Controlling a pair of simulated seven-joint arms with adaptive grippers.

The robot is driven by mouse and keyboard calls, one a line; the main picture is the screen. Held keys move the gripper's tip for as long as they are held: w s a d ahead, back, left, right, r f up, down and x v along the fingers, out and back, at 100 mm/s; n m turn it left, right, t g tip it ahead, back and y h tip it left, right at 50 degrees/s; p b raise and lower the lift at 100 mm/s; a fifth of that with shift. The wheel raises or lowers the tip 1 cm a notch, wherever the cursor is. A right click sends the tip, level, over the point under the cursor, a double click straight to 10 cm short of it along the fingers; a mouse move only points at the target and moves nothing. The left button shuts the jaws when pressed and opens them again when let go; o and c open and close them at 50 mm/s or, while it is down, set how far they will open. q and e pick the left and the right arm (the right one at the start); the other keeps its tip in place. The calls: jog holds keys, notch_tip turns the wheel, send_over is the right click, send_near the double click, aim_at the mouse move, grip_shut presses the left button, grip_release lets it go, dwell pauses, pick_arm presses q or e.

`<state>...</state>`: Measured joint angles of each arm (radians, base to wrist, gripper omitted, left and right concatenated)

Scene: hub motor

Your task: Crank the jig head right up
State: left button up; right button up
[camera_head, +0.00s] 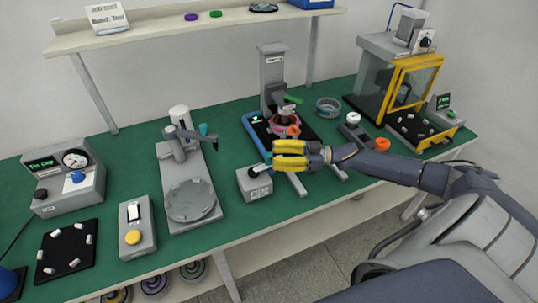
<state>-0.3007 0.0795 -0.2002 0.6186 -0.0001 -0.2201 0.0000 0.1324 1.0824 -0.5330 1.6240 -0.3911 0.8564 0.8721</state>
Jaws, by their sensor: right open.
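The jig (272,66) stands at the back middle of the bench, a grey column on a base. Its head (286,109) sits low on the column, close above a pink-and-orange ring-shaped part (284,125); the exact gap is too small to tell. A green handle (293,99) sticks out to the right of the head and looks like its crank. My right gripper (276,155), with yellow fingers, is open and empty in front of the jig, below the handle and apart from it. It hides part of the jig's base. My left gripper is out of view.
A grey box (254,185) with a light-tipped lever stands just left of my right gripper. A round-plate stand (190,200) is further left. A shelf (180,34) runs above.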

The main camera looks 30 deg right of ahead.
jog(key=shift+x, duration=1.4)
jog(key=shift+c, duration=0.5)
grip_shut()
